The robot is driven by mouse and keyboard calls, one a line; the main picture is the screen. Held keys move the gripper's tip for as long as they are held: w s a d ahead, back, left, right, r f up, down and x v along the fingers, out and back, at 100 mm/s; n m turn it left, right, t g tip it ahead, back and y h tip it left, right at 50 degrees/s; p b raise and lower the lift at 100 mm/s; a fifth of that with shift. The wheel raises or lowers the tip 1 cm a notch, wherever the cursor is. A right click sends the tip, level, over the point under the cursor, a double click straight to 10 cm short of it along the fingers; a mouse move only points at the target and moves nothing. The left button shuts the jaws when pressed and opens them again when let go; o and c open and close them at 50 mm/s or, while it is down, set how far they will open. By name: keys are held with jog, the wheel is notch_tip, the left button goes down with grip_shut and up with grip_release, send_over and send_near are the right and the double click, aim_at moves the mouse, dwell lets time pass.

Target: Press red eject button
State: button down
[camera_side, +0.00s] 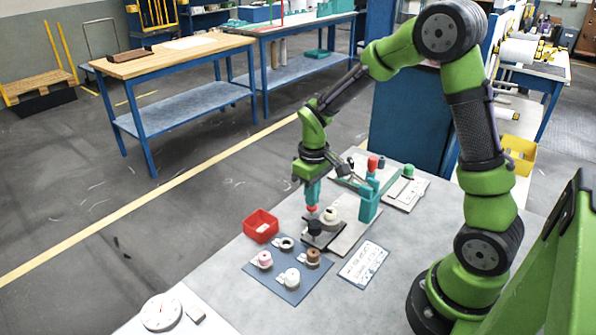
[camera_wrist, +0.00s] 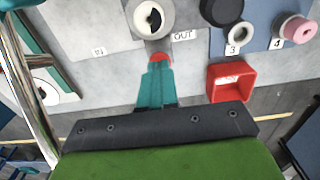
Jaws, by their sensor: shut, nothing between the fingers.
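A red round cap (camera_side: 311,208), which looks like the eject button, sits on a short grey stem above a dark block (camera_side: 316,236). It also shows in the wrist view (camera_wrist: 160,57), partly hidden by my fingertips. My gripper (camera_side: 312,204) points down with its teal fingers together and empty, directly over the red cap. The fingertips are at the cap or very close to it; I cannot tell whether it is pressed. A white spool (camera_side: 330,214) stands beside the block, and its dark-centred top shows in the wrist view (camera_wrist: 149,18).
A red bin (camera_side: 261,226) stands left of the block. A blue mat (camera_side: 288,291) holds several spools in front. A teal fixture (camera_side: 369,205) with a second red-topped part (camera_side: 372,163) stands behind right. A printed card (camera_side: 363,264) lies flat.

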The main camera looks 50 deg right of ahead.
jog(key=shift+f, duration=1.55)
jog(key=shift+r, duration=3.1)
